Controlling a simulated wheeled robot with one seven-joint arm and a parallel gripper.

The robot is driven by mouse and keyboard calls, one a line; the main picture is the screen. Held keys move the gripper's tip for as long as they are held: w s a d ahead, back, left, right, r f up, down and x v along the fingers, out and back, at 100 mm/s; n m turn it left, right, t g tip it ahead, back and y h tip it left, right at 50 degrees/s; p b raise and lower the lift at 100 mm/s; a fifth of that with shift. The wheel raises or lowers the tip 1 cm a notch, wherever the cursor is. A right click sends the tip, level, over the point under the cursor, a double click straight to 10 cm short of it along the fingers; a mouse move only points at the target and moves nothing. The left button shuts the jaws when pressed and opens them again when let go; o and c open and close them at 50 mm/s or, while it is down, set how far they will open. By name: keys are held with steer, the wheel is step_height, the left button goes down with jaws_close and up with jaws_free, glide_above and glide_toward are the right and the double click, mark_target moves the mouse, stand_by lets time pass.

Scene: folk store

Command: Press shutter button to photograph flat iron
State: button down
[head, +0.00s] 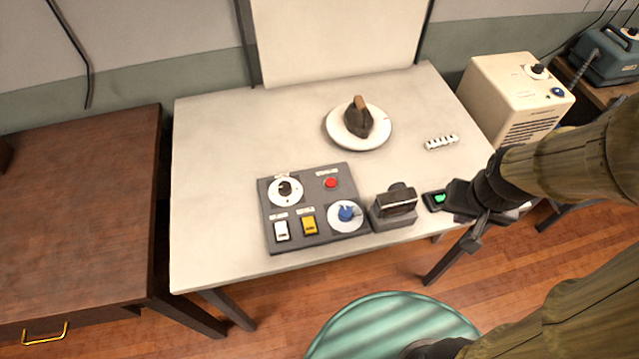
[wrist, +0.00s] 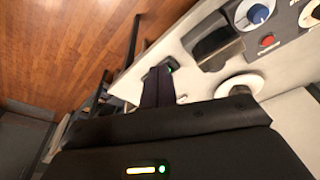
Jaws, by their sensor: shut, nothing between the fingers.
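The flat iron (head: 357,120) is dark with a brown handle and sits on a white round plate (head: 341,139) toward the back of the pale table. A dark boxy camera (head: 396,203) stands at the front edge; it also shows in the wrist view (wrist: 217,45). Right of it is a small black box with a lit green button (head: 438,198). My gripper (head: 451,198) is shut and empty, its tips at this box's right side.
A grey panel (head: 308,235) with dials, switches and a red button (head: 331,183) lies left of the camera. A small white strip (head: 441,142) lies right of the plate. A cream machine (head: 515,100) stands at right, a brown desk (head: 80,200) at left. The table's left part is clear.

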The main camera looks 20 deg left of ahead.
stand_by(0.3)
steer(key=w+a+f+n+h+p, duration=0.1)
steer(key=w+a+f+n, duration=0.1)
steer(key=w+a+n, duration=0.1)
steer(key=w+a+f+n+h+p, duration=0.1)
steer(key=w+a+f+n+p, duration=0.1)
steer(key=w+a+n, duration=0.1)
steer(key=w+a+f+n+h+p, duration=0.1)
steer(key=w+a+f+n, duration=0.1)
steer(key=a+n, duration=0.3)
steer(key=shift+w+a+f+n+p, duration=0.15)
steer(key=shift+w+a+n+p, duration=0.2)
steer(key=shift+w+a, duration=0.65)
steer(key=w+a+f+n+t+h+p, duration=0.1)
steer(key=w+a+n+t+p, duration=0.15)
steer(key=a+n, duration=0.45)
steer(key=n+t, duration=0.3)
steer(key=n, duration=0.1)
glide_above(328, 185)
steer(key=shift+r+p, duration=0.3)
steer(key=shift+r, duration=0.05)
steer(key=shift+f, duration=0.1)
step_height(328, 185, down, 9)
steer(key=b, duration=0.6)
steer(key=shift+b, duration=0.3)
